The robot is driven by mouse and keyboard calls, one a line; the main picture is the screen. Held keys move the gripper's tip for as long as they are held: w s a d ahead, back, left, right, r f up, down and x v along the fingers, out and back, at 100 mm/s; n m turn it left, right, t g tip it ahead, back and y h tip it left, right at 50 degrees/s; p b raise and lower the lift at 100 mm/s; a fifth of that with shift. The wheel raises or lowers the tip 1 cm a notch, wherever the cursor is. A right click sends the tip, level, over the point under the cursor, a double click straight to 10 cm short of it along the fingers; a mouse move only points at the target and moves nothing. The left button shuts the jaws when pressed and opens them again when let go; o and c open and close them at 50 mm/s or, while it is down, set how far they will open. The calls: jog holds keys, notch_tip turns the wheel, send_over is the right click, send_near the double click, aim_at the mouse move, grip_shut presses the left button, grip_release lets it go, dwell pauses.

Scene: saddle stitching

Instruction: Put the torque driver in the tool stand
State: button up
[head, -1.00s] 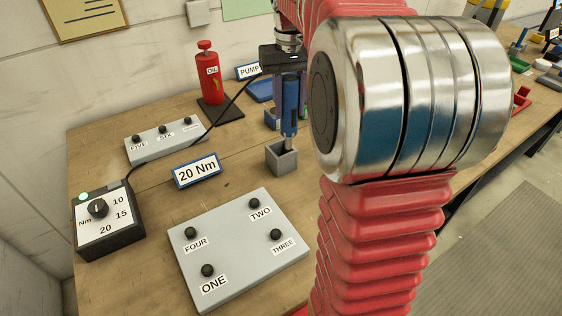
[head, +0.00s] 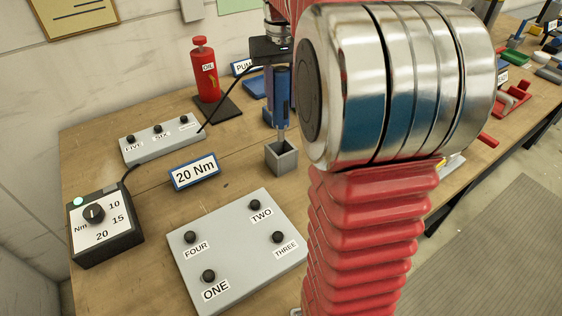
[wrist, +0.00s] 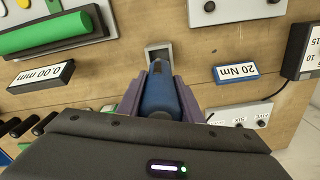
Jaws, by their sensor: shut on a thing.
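The blue torque driver (head: 282,92) hangs upright in my gripper (head: 277,95), its thin metal shaft pointing down. In the wrist view the driver (wrist: 158,92) sits between the two purple fingers of my gripper (wrist: 156,88), which are shut on it. The tool stand (head: 281,161) is a small grey square box with an open top, standing on the bench directly below the driver. It also shows beyond the driver in the wrist view (wrist: 151,50). The shaft's tip is at or just above the stand's opening; I cannot tell exactly which.
A 20 Nm sign (head: 195,171), a plate with black knobs (head: 237,250), a smaller knob strip (head: 160,140) and a red oil can (head: 205,72) stand nearby.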

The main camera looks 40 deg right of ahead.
aim_at(281, 129)
jog(key=shift+f, duration=3.1)
jog(key=shift+f, duration=1.85)
jog(key=o, duration=1.1)
jog(key=shift+f, duration=0.15)
jog(key=shift+o, duration=0.2)
notch_tip(281, 129, up, 12)
jog(key=shift+r, duration=0.15)
